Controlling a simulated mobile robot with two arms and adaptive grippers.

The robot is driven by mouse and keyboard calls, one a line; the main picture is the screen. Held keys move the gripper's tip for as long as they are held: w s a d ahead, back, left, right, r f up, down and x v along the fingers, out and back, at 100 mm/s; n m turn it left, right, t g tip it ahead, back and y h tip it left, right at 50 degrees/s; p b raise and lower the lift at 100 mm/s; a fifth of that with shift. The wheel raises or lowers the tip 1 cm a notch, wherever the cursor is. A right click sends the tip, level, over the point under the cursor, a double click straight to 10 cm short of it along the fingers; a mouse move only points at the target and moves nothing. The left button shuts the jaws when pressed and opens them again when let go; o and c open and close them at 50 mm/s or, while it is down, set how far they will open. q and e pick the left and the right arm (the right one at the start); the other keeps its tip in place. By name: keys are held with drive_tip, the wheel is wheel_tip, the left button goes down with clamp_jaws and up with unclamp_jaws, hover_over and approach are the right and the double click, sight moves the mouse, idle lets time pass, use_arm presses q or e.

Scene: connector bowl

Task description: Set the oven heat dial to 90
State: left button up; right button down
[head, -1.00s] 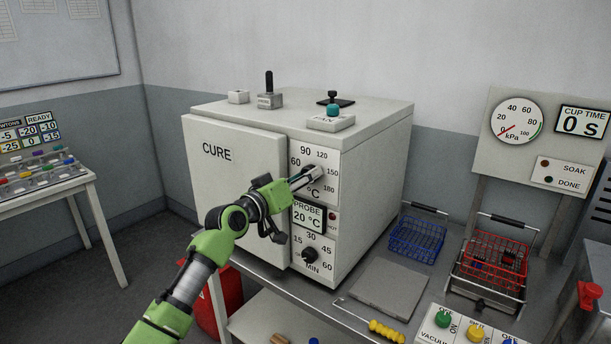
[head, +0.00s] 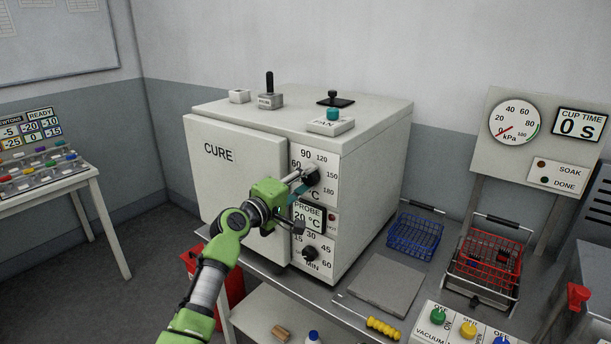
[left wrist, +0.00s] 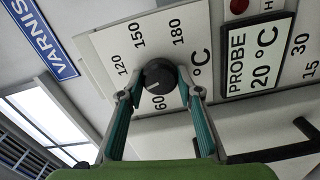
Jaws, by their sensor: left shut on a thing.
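The oven (head: 235,185) has a front panel with a black heat dial (head: 310,176), its scale marked from 60 to 180 °C. My left gripper (head: 301,181) reaches this dial from the front, its fingers on either side of the knob. In the left wrist view the dial (left wrist: 160,74) sits between the fingertips (left wrist: 161,90), which are shut on it. There the 60, 120, 150 and 180 marks show, and the 90 is hidden behind a finger. I cannot tell clearly where the dial points. My right gripper is not in view.
Below are the probe display (head: 307,217) reading 20 °C and a minute dial (head: 309,253). A blue basket (head: 415,236) and a red basket (head: 490,260) stand to the right.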

use_arm(q)
drive_tip(key=shift+n+p, duration=0.35)
drive_tip(key=shift+n, duration=0.45)
drive_tip(key=shift+f, duration=0.1)
drive_tip(key=o, duration=1.1)
drive_tip(key=shift+a, duration=0.1)
drive_tip(key=v, duration=1.2)
